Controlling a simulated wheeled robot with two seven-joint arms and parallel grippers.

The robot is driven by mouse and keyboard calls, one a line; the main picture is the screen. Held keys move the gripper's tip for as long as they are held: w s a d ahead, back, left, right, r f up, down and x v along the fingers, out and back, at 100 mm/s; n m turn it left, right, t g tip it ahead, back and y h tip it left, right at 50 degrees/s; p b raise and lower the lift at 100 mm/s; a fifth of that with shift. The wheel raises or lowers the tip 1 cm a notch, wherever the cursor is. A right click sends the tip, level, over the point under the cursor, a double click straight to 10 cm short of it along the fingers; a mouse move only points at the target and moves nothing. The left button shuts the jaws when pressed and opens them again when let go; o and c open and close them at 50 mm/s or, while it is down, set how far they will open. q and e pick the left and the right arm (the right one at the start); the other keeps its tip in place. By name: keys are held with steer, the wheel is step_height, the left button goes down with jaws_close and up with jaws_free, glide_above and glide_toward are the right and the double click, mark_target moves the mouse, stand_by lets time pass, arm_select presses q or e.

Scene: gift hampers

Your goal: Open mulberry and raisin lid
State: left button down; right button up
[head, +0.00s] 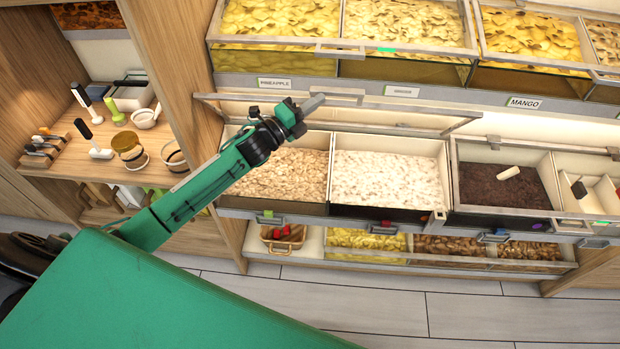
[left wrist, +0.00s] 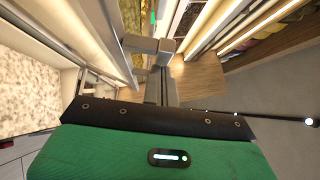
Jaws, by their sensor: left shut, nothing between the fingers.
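A clear framed lid (head: 240,98) is raised over a middle-row double bin, with a grey handle (head: 343,93) on its upper edge. That bin holds beige flakes (head: 285,176) and white flakes (head: 385,178). To its right is a bin of dark brown contents (head: 490,192) with a white scoop in it. No mulberry or raisin label is readable. My left gripper (head: 312,103) is at the raised lid, close to its handle; I cannot tell if they touch. It is shut and empty, and also shows in the left wrist view (left wrist: 154,50). My right gripper is out of view.
Upper bins (head: 400,22) hold yellow and pale pieces behind handled fronts. A lower row of bins (head: 365,240) and a basket (head: 283,236) sit near the floor. A wooden shelf (head: 80,165) with scoops, brushes and jars stands left. The tiled floor (head: 470,310) in front is clear.

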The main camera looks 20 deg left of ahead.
arm_select(q)
steer(key=w+a+r+p, duration=0.1)
steer(key=w+r, duration=0.3)
steer(key=w, duration=0.4)
steer(key=shift+a+r+n, duration=0.3)
steer(key=shift+a+r, duration=0.05)
steer(key=shift+a, duration=0.3)
